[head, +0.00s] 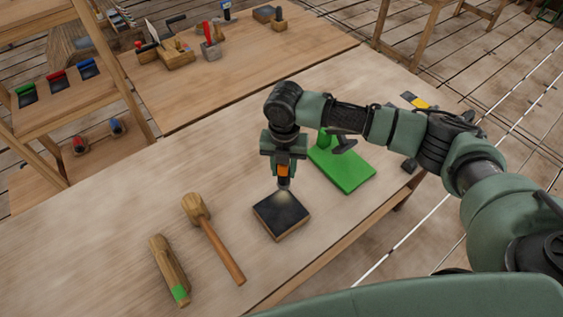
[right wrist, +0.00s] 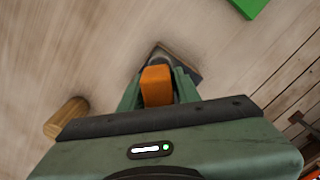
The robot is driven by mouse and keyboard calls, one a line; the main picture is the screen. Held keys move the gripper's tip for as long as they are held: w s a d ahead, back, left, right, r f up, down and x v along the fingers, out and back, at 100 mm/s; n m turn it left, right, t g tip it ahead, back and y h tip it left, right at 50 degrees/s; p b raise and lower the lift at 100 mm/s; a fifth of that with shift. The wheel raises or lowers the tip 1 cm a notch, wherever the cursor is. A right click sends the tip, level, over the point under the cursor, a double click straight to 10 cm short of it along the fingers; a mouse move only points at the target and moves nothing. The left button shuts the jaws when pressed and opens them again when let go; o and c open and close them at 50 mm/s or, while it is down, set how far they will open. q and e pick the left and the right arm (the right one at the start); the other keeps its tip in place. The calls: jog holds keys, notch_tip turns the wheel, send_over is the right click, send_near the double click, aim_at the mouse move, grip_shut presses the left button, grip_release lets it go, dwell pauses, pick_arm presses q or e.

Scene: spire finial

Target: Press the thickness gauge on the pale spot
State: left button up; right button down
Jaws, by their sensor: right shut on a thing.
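My right gripper (head: 284,168) points down and is shut on the orange thickness gauge (head: 284,171), which also shows between the fingers in the right wrist view (right wrist: 156,86). The gauge's grey tip is at the far edge of a dark square plate with wooden sides (head: 280,217). A pale patch (head: 287,194) shows on the plate right by the tip. I cannot tell whether the tip touches the plate or is just above it. In the right wrist view the plate (right wrist: 187,66) is mostly hidden behind the gauge and fingers. My left gripper is not in view.
A wooden mallet (head: 214,238) and a wooden tool with a green end (head: 169,270) lie left of the plate. A green stand (head: 345,172) is to its right, behind my arm. Another bench with tools (head: 240,65) stands at the back.

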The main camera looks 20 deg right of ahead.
aim_at(284, 178)
jog(key=shift+f, duration=0.15)
jog(key=shift+f+b, duration=1.05)
jog(key=shift+f, duration=1.15)
jog(key=c, duration=0.9)
grip_release()
jog(key=shift+c, duration=0.2)
notch_tip(284, 178, up, 7)
jog(key=shift+f+b, duration=0.15)
jog(key=shift+b, duration=0.85)
jog(key=shift+r, duration=0.6)
jog(key=shift+f, duration=0.1)
